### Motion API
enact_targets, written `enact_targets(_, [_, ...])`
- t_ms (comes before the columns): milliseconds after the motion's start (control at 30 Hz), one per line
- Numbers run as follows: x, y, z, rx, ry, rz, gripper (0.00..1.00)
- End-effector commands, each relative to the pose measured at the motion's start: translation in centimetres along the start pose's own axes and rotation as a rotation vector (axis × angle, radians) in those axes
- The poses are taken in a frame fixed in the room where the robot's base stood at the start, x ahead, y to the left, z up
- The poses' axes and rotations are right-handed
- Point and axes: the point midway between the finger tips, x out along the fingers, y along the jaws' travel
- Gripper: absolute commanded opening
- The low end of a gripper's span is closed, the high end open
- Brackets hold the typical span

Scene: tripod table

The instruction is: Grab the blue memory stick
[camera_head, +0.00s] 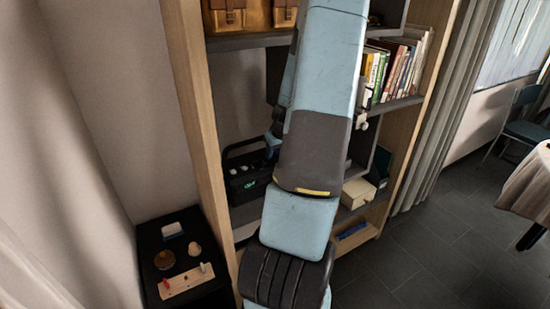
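I cannot make out a blue memory stick in the head view. My arm crosses the middle of the picture and hides part of the shelf unit behind it. My gripper's fingers do not show, so I cannot see what they hold.
A black stand (150,240) at lower left bears a wooden board (187,282) with red and white pieces, a brown round item (164,260), an egg-like item (195,249) and a white item (172,229). The shelf unit (192,100) holds books (392,70), a black carrier (247,180) and a cream box (357,193).

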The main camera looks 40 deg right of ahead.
Motion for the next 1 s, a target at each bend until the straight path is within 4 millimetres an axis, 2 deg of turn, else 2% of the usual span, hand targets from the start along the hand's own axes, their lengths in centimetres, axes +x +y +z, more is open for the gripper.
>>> enact_targets(67, [0.0, 0.0, 0.0, 0.000, 0.000, 0.000, 0.29])
enact_targets(367, [0.0, 0.0, 0.0, 0.000, 0.000, 0.000, 0.00])
enact_targets(767, [-0.1, 0.0, 0.0, 0.000, 0.000, 0.000, 0.00])
enact_targets(1000, [-2.0, 0.1, -0.8, 0.000, 0.002, 0.002, 0.00])
